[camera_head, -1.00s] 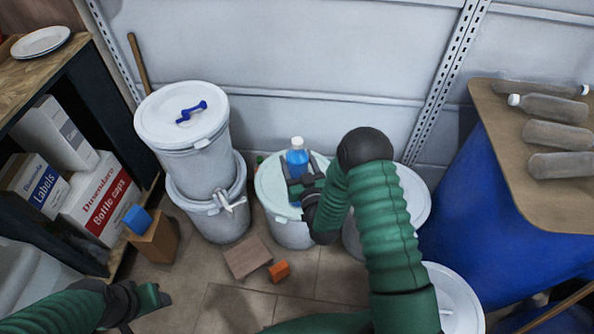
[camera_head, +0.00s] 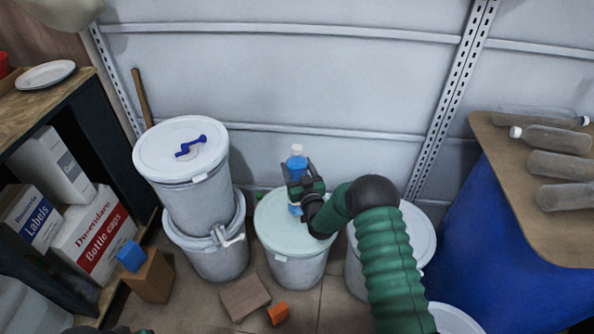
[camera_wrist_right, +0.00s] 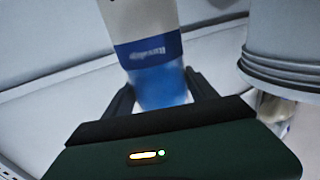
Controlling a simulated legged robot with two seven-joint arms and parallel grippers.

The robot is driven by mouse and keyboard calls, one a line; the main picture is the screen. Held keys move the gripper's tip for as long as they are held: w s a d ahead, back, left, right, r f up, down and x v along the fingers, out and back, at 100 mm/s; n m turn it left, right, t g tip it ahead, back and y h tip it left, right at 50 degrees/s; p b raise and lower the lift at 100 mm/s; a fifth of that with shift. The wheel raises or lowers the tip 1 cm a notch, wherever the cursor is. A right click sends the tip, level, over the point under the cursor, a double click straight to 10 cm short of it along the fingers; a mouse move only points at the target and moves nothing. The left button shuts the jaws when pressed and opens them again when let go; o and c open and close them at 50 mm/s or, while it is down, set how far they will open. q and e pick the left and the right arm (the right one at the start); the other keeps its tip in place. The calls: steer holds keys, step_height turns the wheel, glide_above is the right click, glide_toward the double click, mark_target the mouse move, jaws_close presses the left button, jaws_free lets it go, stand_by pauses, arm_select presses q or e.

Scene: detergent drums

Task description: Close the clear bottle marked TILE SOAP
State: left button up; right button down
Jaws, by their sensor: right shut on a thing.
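My right gripper (camera_head: 298,188) is shut on a bottle (camera_head: 297,166) with a blue body and a white top. The bottle is roughly upright over the pale lid (camera_head: 277,228) of the middle drum. It appears raised from the lid. In the right wrist view the bottle (camera_wrist_right: 160,85) stands between the fingers, with a white upper part, a blue label band and blue below. The label is too blurred to read, and its top is cut off, so I cannot tell how the cap sits. Only a sliver of my left gripper (camera_head: 143,331) shows at the bottom edge.
Several clear bottles (camera_head: 560,165) lie on the right table (camera_head: 500,190). Stacked drums (camera_head: 190,215) with a blue tool (camera_head: 190,146) on top stand left. Another drum (camera_head: 415,235) stands right. A wooden block (camera_head: 245,297) and an orange block (camera_head: 277,313) lie on the floor.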

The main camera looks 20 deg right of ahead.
steer(key=shift+w+f+b, duration=0.1)
steer(key=shift+f+b, duration=0.65)
steer(key=shift+f, duration=0.9)
steer(key=shift+r, duration=0.1)
steer(key=shift+c, duration=1.3)
jaws_free()
steer(key=shift+s, duration=0.2)
steer(key=s+a+p, duration=0.2)
steer(key=s+p, duration=0.1)
steer(key=s, duration=0.8)
steer(key=shift+s, duration=0.4)
steer(key=shift+f, duration=0.2)
